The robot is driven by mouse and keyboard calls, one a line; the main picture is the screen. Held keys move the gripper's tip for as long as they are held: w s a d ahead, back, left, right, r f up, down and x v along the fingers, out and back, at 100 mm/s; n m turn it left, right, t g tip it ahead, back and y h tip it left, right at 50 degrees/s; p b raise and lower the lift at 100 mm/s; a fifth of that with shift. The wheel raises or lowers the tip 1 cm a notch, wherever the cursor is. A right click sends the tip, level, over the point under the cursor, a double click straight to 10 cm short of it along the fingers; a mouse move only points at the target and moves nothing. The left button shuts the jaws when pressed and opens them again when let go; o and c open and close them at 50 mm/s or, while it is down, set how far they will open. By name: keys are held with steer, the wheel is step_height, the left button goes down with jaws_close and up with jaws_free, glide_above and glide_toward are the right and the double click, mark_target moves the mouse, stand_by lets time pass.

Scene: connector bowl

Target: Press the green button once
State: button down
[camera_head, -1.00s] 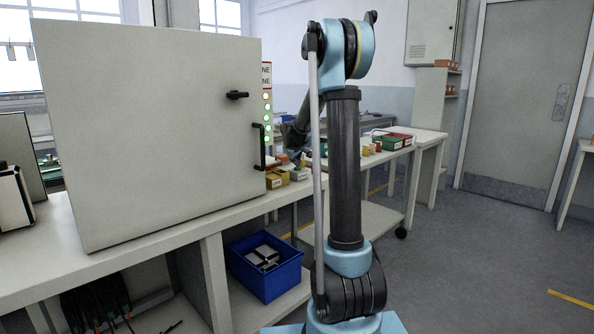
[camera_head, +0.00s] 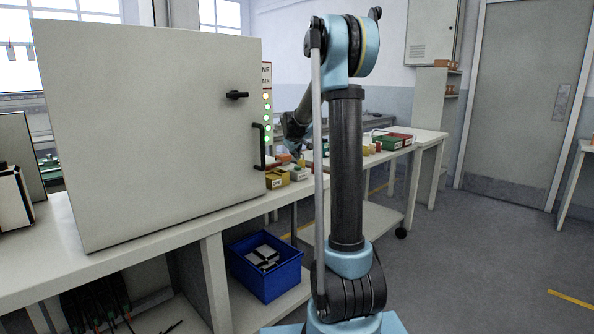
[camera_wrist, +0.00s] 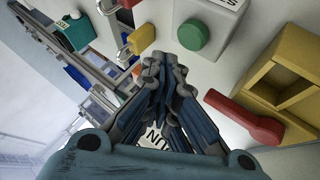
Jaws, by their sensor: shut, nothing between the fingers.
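The green button (camera_wrist: 194,35) is a round green cap on a pale grey box, at the upper middle of the wrist view. My gripper (camera_wrist: 162,62) is shut and empty, with its fingertips just below and left of the button in that view. A gap shows between the fingertips and the button in the picture; I cannot tell the depth between them. In the head view the button cannot be made out, and my gripper is hidden behind my own arm and the large cabinet.
In the wrist view a red lever (camera_wrist: 243,118) and a yellow open box (camera_wrist: 285,85) lie right of my gripper. Yellow and red padlock-like pieces (camera_wrist: 140,40) and a teal box (camera_wrist: 74,33) are on the left. A large cabinet (camera_head: 150,130) stands on the bench in the head view.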

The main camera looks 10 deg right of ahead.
steer(key=shift+r, duration=1.7)
steer(key=s+d+f+m+g, duration=0.1)
steer(key=s+f+m+g, duration=0.15)
steer(key=s, duration=1.35)
steer(key=s+d+f+m+g, duration=0.1)
steer(key=s+f, duration=0.2)
steer(key=s, duration=1.2)
steer(key=s+f+m+g, duration=0.1)
steer(key=s+f, duration=0.3)
steer(key=s, duration=0.4)
steer(key=s+f+m+g+y, duration=0.1)
steer(key=s+f, duration=0.4)
steer(key=s, duration=0.4)
steer(key=s+a+f+m+g+y, duration=0.1)
steer(key=s+f, duration=0.4)
steer(key=s, duration=0.3)
steer(key=shift+s, duration=0.4)
steer(key=shift+a, duration=0.1)
steer(key=shift+w+f, duration=0.25)
steer(key=shift+w, duration=0.2)
